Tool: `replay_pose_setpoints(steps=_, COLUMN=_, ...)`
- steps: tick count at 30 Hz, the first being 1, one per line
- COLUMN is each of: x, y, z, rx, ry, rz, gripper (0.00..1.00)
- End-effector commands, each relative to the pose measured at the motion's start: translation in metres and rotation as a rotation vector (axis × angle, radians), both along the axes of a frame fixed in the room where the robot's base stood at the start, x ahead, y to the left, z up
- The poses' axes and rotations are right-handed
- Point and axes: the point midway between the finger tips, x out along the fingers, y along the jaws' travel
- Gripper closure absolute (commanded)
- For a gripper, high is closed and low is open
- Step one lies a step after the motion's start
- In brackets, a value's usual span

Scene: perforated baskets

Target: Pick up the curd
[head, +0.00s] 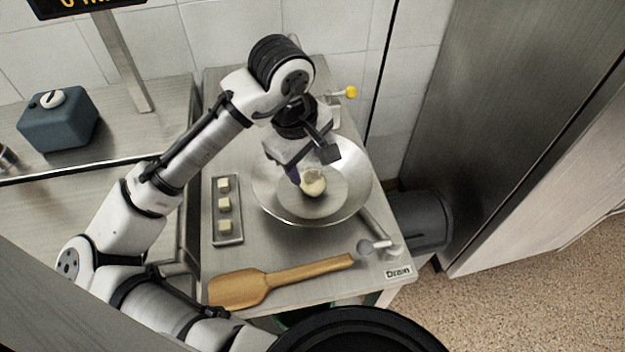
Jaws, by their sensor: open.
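The curd (313,183) is a pale, cream-coloured lump lying inside a wide shiny metal bowl (347,195) on the steel table. My gripper (302,172) is over the bowl, pointing down close to the curd. It is open. One purple-tipped finger shows at the curd's left edge. The other finger is hard to make out, and whether either touches the curd cannot be told. The gripper body and a dark bracket hide the back part of the bowl.
A small metal tray (228,239) with three pale cubes lies left of the bowl. A wooden paddle (240,289) lies in front. A metal handle and a "Drain" label (398,272) are at the front right. A yellow knob (351,92) stands behind. A grey-blue box (58,120) sits far left.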

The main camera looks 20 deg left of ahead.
Motion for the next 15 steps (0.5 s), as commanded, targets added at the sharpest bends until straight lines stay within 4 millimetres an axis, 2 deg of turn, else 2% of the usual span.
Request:
replay_pose_setpoints(steps=3, x=0.002, y=-0.001, z=-0.013, rx=0.0, ry=0.0, rz=-0.001, gripper=0.49)
replay_pose_setpoints(steps=8, x=0.004, y=-0.001, z=-0.021, rx=0.001, ry=0.001, rz=-0.001, gripper=0.49)
replay_pose_setpoints(steps=15, x=0.01, y=-0.003, z=-0.052, rx=0.001, ry=0.001, rz=-0.001, gripper=0.49)
